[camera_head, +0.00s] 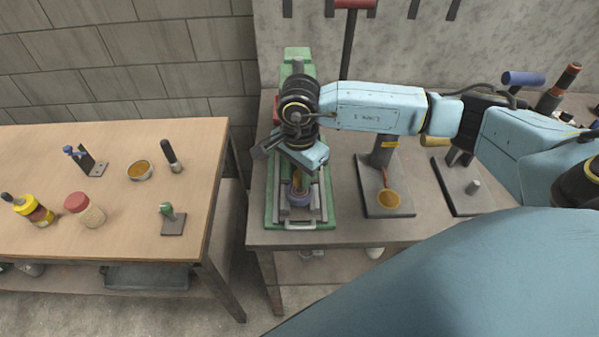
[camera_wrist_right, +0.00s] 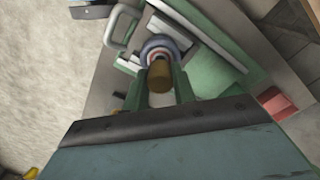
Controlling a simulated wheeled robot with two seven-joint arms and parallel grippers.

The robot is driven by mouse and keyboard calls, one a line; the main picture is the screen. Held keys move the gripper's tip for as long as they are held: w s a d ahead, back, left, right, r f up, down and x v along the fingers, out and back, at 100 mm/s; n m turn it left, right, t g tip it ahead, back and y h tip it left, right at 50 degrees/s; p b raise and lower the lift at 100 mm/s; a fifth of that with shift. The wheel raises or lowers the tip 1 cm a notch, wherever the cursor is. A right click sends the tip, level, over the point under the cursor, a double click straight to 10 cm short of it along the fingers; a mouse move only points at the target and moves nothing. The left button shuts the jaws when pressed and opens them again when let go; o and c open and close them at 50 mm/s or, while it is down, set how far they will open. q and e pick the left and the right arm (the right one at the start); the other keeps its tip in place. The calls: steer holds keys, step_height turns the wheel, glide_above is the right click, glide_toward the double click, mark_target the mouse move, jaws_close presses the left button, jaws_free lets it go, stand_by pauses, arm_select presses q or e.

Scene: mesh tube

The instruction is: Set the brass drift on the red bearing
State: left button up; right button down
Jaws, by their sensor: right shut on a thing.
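My right gripper (camera_head: 297,172) is over the green vise (camera_head: 272,212) and points down. It is shut on the brass drift (camera_wrist_right: 159,76), which shows between the fingers in the right wrist view; a brownish bit of it shows in the head view (camera_head: 297,180). Just beyond the drift is a round blue-grey ring (camera_wrist_right: 150,46) with a reddish inner part, seemingly the red bearing (camera_wrist_right: 172,53), partly hidden by the drift. I cannot tell whether the drift touches it. The ring shows below the gripper in the head view (camera_head: 299,199). My left gripper is not in view.
A separate wooden table (camera_head: 120,220) at the left holds jars, a tin and small tools. A gap separates the two tables.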

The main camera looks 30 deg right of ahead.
stand_by(1.0)
steer(key=shift+f+b, duration=1.25)
steer(key=shift+b, duration=0.4)
stand_by(0.8)
steer(key=c, duration=1.1)
jaws_free()
steer(key=shift+o, duration=0.2)
